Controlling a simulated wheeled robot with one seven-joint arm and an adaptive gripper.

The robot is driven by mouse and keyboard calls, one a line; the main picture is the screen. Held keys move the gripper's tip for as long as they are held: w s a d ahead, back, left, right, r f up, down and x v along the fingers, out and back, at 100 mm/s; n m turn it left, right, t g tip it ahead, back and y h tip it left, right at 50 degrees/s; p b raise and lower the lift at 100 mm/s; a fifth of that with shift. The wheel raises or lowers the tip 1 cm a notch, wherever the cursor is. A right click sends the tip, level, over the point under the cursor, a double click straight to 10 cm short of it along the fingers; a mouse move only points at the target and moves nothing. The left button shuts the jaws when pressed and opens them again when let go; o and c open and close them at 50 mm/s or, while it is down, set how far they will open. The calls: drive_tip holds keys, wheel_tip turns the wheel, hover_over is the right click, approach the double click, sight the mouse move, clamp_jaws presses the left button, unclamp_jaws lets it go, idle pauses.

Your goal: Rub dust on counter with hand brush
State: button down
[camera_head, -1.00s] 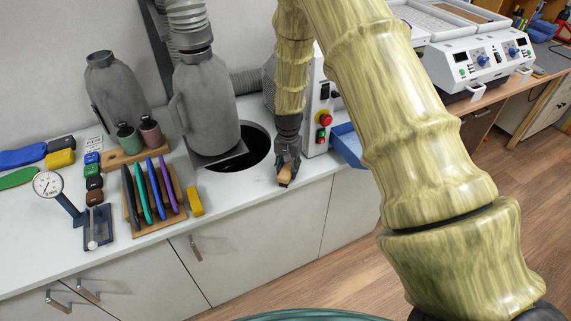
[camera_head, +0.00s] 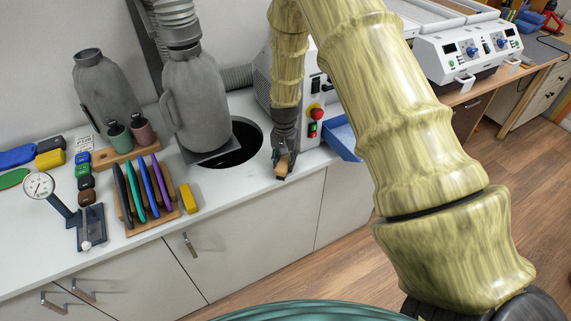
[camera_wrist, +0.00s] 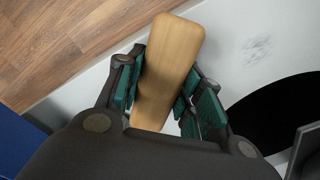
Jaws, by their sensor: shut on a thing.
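My gripper (camera_head: 284,152) is shut on a wooden-backed hand brush (camera_head: 282,168) near the front edge of the white counter (camera_head: 240,185). In the wrist view the brush (camera_wrist: 168,70) lies between the green-padded fingers of my gripper (camera_wrist: 168,92), its wooden back facing the camera. The bristles are hidden. A faint grey dust patch (camera_wrist: 257,50) shows on the counter in the wrist view, to the right of the brush and apart from it. I cannot tell whether the brush touches the counter.
A round black hole (camera_head: 240,150) opens in the counter beside a grey jug-shaped form (camera_head: 195,105). A blue bin (camera_head: 345,138) and a machine with a red button (camera_head: 316,112) stand right of my gripper. A tool rack (camera_head: 148,195) and yellow block (camera_head: 188,198) stand left.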

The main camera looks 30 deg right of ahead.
drive_tip(key=shift+w+a+b, duration=0.15)
drive_tip(key=shift+w+b, duration=0.3)
drive_tip(key=shift+w, duration=2.8)
drive_tip(key=shift+r, duration=0.25)
drive_tip(key=shift+r+p, duration=1.55)
drive_tip(key=shift+r, duration=1.3)
drive_tip(key=shift+r+p, duration=0.85)
drive_tip(key=shift+r, duration=0.65)
